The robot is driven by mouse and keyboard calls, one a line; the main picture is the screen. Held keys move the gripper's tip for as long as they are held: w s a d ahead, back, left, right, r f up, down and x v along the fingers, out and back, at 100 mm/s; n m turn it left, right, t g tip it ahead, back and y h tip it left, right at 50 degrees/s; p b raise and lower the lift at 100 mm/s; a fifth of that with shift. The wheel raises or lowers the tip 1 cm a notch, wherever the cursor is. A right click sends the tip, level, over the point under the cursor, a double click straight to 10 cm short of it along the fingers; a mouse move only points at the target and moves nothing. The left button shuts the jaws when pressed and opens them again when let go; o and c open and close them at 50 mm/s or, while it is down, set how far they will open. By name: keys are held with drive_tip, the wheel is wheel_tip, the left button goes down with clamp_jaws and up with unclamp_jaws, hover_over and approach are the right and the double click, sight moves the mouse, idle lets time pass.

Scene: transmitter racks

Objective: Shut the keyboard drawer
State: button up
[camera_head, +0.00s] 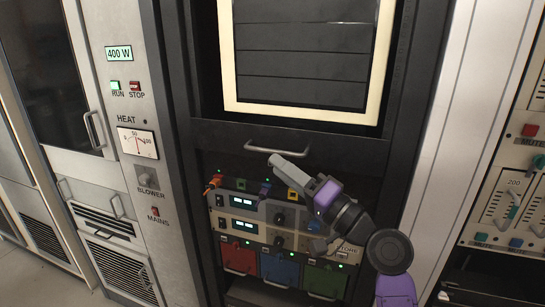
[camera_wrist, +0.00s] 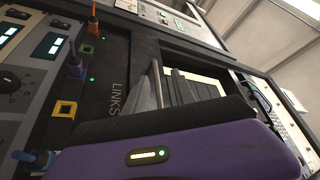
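The keyboard drawer (camera_head: 345,152) is the dark panel below the cream-framed screen in the middle rack, in the head view. Its pale bar handle (camera_head: 277,149) runs across the front. No keyboard shows, and I cannot tell how far the drawer stands out. My gripper (camera_head: 274,159) is just below and in front of the handle, pointing up and left. In the wrist view the grey fingers (camera_wrist: 157,84) show beyond my purple wrist housing.
Below the drawer is a patch unit (camera_head: 245,210) with coloured cables, lit displays and knobs, close to my arm. Red, blue and green modules (camera_head: 280,271) sit lower. A 400 W cabinet (camera_head: 125,130) stands left, and a slider panel (camera_head: 510,200) stands right.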

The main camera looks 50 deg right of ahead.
sight(273, 151)
drive_tip(key=shift+n+g+y, duration=0.3)
drive_tip(key=shift+g+y, duration=0.1)
drive_tip(key=shift+y, duration=0.4)
drive_tip(key=w+d, duration=0.1)
drive_tip(key=w+r+p, duration=0.1)
drive_tip(key=w, duration=0.1)
drive_tip(key=w+d+r, duration=0.1)
drive_tip(key=w, duration=0.1)
drive_tip(key=shift+d+p, duration=0.3)
drive_tip(key=shift+f, duration=0.1)
clamp_jaws()
idle(0.8)
